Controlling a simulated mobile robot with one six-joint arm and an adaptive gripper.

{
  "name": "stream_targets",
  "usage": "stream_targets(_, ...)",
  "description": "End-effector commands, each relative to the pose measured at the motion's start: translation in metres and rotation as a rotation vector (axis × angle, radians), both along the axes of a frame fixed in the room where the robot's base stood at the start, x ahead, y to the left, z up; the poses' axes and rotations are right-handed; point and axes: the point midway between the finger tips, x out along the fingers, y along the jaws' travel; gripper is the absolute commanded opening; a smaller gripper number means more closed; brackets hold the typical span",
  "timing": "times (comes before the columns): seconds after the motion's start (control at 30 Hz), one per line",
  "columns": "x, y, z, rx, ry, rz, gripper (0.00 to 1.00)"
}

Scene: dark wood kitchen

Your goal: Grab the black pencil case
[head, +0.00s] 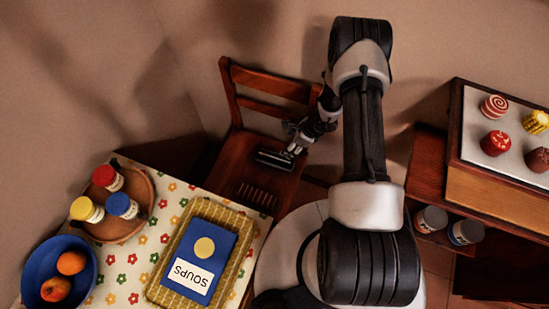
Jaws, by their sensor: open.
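A small dark, elongated object that looks like the black pencil case (272,160) lies on the seat of the wooden chair (232,158). My gripper (294,150) is low over the seat, at the right end of the case. It is open. The fingertips are very close to the case, but I cannot tell whether they touch it or stand around it. The gripper and its shadow make the right end of the case hard to make out.
The chair's backrest (270,84) rises behind the seat. A flowered table (130,262) at lower left holds a blue book (207,250), a blue fruit bowl (88,290) and a round wooden tray with jars (145,205). A cupcake tray (475,150) is at right.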

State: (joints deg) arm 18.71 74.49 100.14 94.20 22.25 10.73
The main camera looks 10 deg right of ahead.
Motion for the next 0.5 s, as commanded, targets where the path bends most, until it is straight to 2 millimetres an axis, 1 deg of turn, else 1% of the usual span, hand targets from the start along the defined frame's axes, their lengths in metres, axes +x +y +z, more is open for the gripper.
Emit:
stream_targets(0.03, -0.004, -0.001, -0.008, 0.002, 0.013, -0.020, 0.69)
stream_targets(0.07, -0.006, -0.001, -0.013, 0.002, 0.018, -0.028, 0.69)
stream_targets(0.17, -0.006, 0.001, -0.027, 0.001, 0.026, -0.041, 0.69)
stream_targets(0.5, 0.010, 0.025, -0.096, 0.000, 0.025, -0.035, 0.69)
